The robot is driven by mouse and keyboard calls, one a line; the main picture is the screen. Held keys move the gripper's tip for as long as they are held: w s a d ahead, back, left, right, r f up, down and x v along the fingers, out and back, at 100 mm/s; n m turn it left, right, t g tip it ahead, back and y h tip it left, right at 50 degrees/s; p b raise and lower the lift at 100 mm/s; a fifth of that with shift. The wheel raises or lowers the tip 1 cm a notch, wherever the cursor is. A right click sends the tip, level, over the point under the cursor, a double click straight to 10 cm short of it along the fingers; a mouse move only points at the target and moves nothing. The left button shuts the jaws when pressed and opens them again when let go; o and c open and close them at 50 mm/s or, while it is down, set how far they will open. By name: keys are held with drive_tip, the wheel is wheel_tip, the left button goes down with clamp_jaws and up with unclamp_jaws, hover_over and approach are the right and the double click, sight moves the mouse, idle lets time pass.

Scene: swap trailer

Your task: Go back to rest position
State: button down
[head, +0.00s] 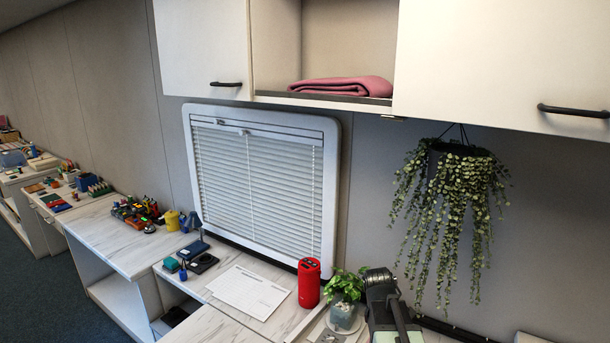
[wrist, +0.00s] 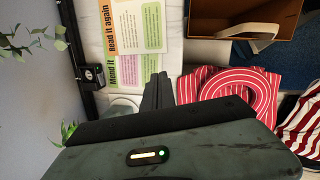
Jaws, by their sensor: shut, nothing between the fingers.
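My gripper (wrist: 158,92) shows in the wrist view as dark fingers lying together, with nothing held between them. It points over a pale surface, below a printed sheet (wrist: 138,25) and left of a red striped cloth (wrist: 238,90). In the head view, part of my dark arm stands at the bottom right, beside a small potted plant (head: 346,290). The fingertips cannot be made out there.
A red cylinder (head: 309,283) and a white paper (head: 249,291) are on the counter. A hanging plant (head: 458,190) trails down at the right, above my arm. Cabinets (head: 500,60) overhang the wall. In the wrist view, an orange-brown box (wrist: 283,38) is at the upper right.

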drive_tip(key=s+a+f+m+y, duration=0.1)
drive_tip(key=s+a+m, duration=0.2)
drive_tip(key=a+m, duration=0.3)
drive_tip(key=s+a+f+m+y, duration=0.1)
drive_tip(key=s+a+m, duration=0.2)
drive_tip(key=a+m, duration=0.3)
drive_tip(key=shift+s+a+f+m+g+b, duration=0.15)
drive_tip(key=shift+s+a+m+g+b, duration=0.1)
drive_tip(key=shift+m+g+b, duration=0.15)
drive_tip(key=shift+d, duration=0.1)
idle(0.5)
drive_tip(key=shift+d, duration=0.1)
